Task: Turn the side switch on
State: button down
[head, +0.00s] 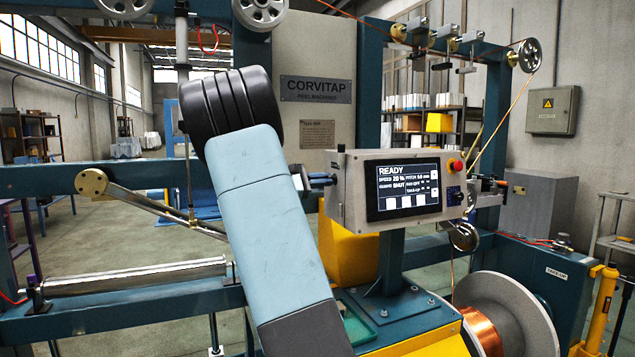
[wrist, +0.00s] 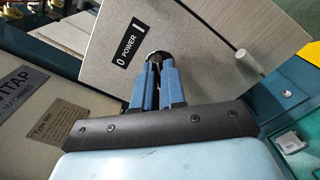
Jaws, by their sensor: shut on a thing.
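The grey control box (head: 350,200) stands on a blue post, its front screen reading READY, SPEED and GUARD SHUT. The side switch (wrist: 157,56) is a dark round knob on the box's side panel (wrist: 190,35), below a label reading 0 POWER I. My gripper (wrist: 158,68) has its two blue fingers closed on the switch. In the head view my gripper (head: 320,181) reaches the box's left side, and the switch is hidden there. The fingers cover most of the knob, so I cannot tell which way it points.
A metal stub (wrist: 247,60) sticks out of the side panel right of the switch. A CORVITAP machine panel (head: 315,95) stands behind my arm. A red button (head: 455,165) is on the box's front right. A copper reel (head: 505,320) sits below right.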

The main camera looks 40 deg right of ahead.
jog(key=shift+d+r, duration=0.3)
jog(key=shift+d, duration=0.05)
jog(key=c, duration=1.3)
grip_release()
jog(key=shift+f, duration=0.1)
jog(key=shift+o, duration=0.5)
jog(key=shift+f, duration=0.15)
jog(key=shift+s+f, duration=0.1)
jog(key=v, duration=1.4)
jog(key=shift+w+a, duration=0.25)
jog(key=shift+s, duration=0.1)
jog(key=s+a, duration=0.3)
jog(key=s, duration=1.1)
jog(key=s+a, duration=0.4)
jog(key=s, duration=1.1)
jog(key=shift+a, duration=0.3)
